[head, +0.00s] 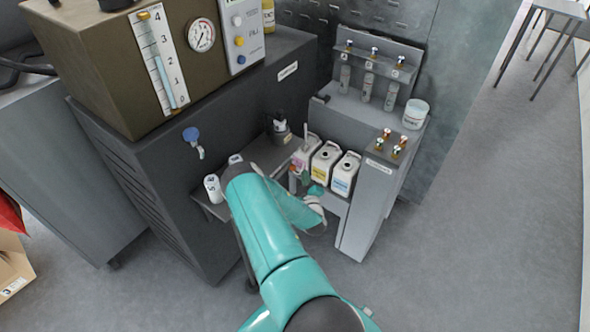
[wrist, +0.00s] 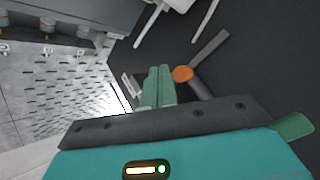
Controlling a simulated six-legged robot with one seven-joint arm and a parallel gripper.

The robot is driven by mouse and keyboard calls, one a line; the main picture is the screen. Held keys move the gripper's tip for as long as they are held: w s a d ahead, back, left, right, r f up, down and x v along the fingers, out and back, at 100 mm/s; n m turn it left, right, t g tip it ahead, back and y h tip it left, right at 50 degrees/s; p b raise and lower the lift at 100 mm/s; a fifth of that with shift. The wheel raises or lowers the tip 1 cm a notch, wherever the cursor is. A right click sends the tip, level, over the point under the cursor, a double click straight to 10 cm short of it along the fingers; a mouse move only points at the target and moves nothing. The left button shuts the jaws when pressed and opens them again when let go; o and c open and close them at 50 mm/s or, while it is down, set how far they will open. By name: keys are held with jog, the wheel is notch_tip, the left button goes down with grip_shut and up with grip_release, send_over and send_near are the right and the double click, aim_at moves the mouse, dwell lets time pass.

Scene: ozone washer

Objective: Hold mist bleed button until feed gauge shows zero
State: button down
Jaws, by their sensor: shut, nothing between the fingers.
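A round white dial gauge (head: 201,35) is on the brown box at the upper left in the head view; its needle reading is too small to tell. Beside it a pale panel (head: 238,38) carries small round buttons, one blue and one yellow. I cannot tell which is the mist bleed button. My gripper (wrist: 158,88) shows in the wrist view with its green fingers shut and empty. Just right of the fingertips is an orange round cap (wrist: 182,74) by a grey stem; I cannot tell whether they touch. In the head view my arm partly hides the gripper.
A numbered flow tube (head: 160,62) stands left of the gauge. A blue-handled tap (head: 191,134) projects from the cabinet. A white can (head: 213,188) sits on the low shelf. Several jugs (head: 344,174) stand beside the grey post (head: 367,205).

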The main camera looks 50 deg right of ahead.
jog(key=s, duration=0.3)
jog(key=shift+s+d, duration=0.15)
jog(key=shift+s, duration=0.1)
dwell(0.5)
